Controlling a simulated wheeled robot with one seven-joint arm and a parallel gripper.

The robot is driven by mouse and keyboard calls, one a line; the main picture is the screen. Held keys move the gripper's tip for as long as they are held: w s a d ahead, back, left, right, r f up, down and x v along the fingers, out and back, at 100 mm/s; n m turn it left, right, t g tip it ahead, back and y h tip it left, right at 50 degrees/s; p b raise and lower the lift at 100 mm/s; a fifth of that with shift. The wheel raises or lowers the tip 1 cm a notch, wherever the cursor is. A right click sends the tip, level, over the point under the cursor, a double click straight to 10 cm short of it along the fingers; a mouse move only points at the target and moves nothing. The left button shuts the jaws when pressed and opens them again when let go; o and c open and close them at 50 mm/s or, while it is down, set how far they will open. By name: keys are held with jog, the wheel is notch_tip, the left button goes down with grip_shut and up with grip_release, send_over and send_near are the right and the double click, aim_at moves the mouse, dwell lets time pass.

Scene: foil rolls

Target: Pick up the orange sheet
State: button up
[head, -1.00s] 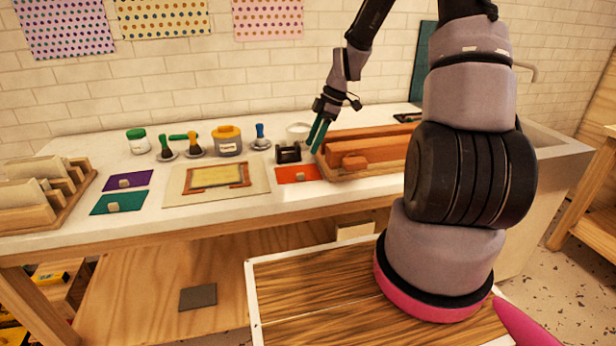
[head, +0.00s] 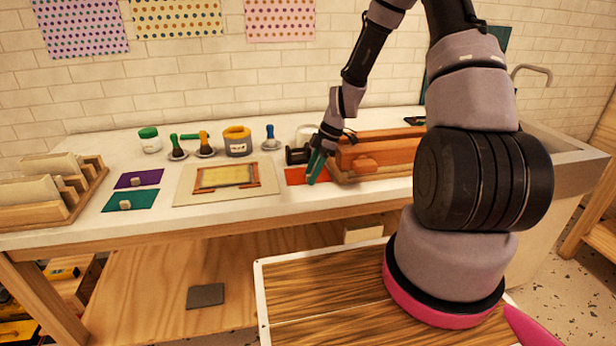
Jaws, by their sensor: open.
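The orange sheet (head: 294,177) lies flat on the white worktop, between the framed screen board and the wooden tray, near the front edge. My gripper (head: 313,178), with green fingers, is over the right part of the sheet and hides some of it. Its fingers point down at or just above the sheet; I cannot tell whether they touch it. The gap between the fingers is hard to see from here. The small block seen on the sheet earlier is hidden behind the fingers.
A wooden tray (head: 395,170) with orange-brown blocks stands close right of my gripper. A black dispenser (head: 297,155) is just behind the sheet. The screen board (head: 187,188) lies left, then the teal sheet (head: 145,200) and purple sheet (head: 150,176). Jars and stamps stand behind.

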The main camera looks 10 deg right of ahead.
grip_shut()
jog(key=shift+r, duration=0.15)
